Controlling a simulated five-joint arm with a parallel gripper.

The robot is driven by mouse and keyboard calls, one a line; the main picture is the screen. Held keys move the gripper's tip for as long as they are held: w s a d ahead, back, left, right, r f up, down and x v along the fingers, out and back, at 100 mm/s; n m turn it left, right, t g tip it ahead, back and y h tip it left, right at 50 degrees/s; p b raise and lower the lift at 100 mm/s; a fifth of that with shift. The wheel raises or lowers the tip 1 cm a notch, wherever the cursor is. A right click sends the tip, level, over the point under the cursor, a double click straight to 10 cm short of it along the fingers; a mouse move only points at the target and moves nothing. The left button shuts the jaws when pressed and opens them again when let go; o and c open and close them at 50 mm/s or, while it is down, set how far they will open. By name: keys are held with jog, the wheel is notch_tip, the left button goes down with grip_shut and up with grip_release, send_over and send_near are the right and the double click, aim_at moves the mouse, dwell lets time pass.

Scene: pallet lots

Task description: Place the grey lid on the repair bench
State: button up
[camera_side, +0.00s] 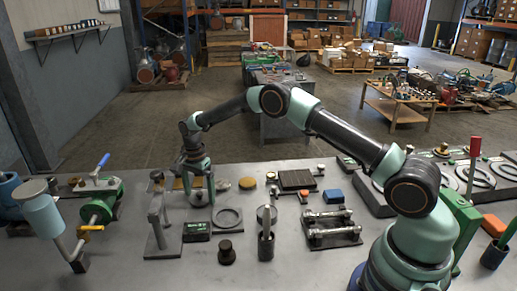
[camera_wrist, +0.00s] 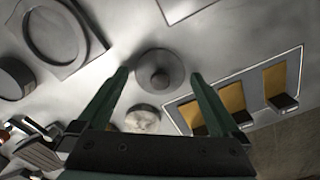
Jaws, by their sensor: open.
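A round grey lid with a small centre knob shows in the wrist view (camera_wrist: 159,71), lying on the grey work surface. It also shows in the side view (camera_side: 199,199), low under my gripper. My gripper (camera_side: 198,188) points down over it. In the wrist view the two green fingers (camera_wrist: 159,76) are apart, with the lid framed between their tips and nothing held. I cannot tell how far the tips are above it. The grey worktop (camera_side: 330,262) spans the foreground; I cannot tell which part is the repair bench.
A square plate with a ring (camera_side: 227,218) lies right of the lid. A pale disc (camera_wrist: 143,118) and a panel with yellow squares (camera_wrist: 232,97) are close by. A clamp stand (camera_side: 156,215), a dark knob (camera_side: 227,253) and a rack with metal bars (camera_side: 330,228) stand around.

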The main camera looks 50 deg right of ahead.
notch_tip(320, 180, up, 13)
notch_tip(320, 180, up, 8)
jog(key=n+t, duration=0.1)
jog(key=n, duration=0.3)
send_over(200, 193)
jog(key=s, duration=0.4)
jog(key=s+r+n+t, duration=0.1)
jog(key=s+r+n, duration=0.2)
jog(key=s, duration=0.4)
jog(key=s+r+n+t, duration=0.2)
jog(key=s+r+n, duration=0.2)
jog(key=s, duration=0.3)
jog(key=s+f+n+t, duration=0.1)
jog(key=s+f+n, duration=0.2)
jog(key=s, duration=0.6)
jog(key=shift+d+f+n+t, duration=0.25)
jog(key=shift+d+n+t, duration=0.05)
jog(key=shift+n, duration=0.6)
jog(key=shift+s, duration=0.1)
